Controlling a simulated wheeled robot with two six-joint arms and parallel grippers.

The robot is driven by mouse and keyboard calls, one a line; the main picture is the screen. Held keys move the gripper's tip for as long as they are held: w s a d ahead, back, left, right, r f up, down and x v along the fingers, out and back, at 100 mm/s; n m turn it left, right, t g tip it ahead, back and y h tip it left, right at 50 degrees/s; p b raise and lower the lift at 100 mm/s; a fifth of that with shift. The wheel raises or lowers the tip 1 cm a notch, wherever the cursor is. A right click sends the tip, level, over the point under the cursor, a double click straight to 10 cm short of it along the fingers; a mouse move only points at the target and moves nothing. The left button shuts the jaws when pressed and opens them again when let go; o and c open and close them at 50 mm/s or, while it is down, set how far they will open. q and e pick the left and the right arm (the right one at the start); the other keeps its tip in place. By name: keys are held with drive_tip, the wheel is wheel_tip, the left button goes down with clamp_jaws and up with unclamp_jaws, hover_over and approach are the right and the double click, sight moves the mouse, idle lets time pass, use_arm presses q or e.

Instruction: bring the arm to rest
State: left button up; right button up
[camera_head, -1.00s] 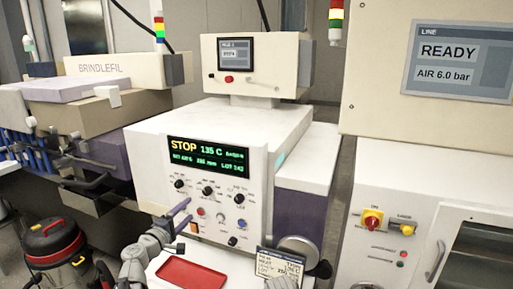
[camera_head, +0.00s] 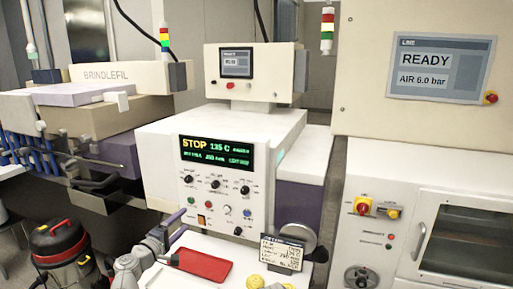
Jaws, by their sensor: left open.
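My left gripper (camera_head: 184,222) shows in the head view at the lower middle, with its arm coming in from the bottom left. Its purple fingers are apart and nothing shows between them. It is in front of the white machine's control panel (camera_head: 208,205), beside the red tray (camera_head: 203,265). Whether the fingers touch the panel or the tray cannot be told. My right gripper is not in view.
A printed card (camera_head: 281,252) stands right of the tray, near a round grey disc (camera_head: 296,236). Yellow round pieces (camera_head: 256,282) show at the bottom edge. A red and black vacuum (camera_head: 62,250) stands at the lower left. A white cabinet (camera_head: 350,240) is at the right.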

use_arm(q)
drive_tip(key=s+d+f+m+g+b, duration=0.1)
drive_tip(key=s+d+f+m+g, duration=0.35)
drive_tip(key=d, duration=0.25)
drive_tip(key=s+d+f+m+g+h, duration=0.1)
drive_tip(key=s+d+f+m+g, duration=0.25)
drive_tip(key=d+f, duration=0.3)
drive_tip(key=s+d+f+m+g+b, duration=0.1)
drive_tip(key=s+d+f+m+g, duration=0.2)
drive_tip(key=s+d+f, duration=0.35)
drive_tip(key=s+f+m+g+y, duration=0.3)
drive_tip(key=s+y, duration=0.1)
drive_tip(key=s, duration=0.2)
drive_tip(key=s+a+f+m+g+y+b, duration=0.1)
drive_tip(key=s+f+m+g+y, duration=0.2)
drive_tip(key=s, duration=0.4)
drive_tip(key=shift+s+a+f+y, duration=0.15)
drive_tip(key=shift+a+f+y, duration=0.05)
drive_tip(key=shift+f+y, duration=0.7)
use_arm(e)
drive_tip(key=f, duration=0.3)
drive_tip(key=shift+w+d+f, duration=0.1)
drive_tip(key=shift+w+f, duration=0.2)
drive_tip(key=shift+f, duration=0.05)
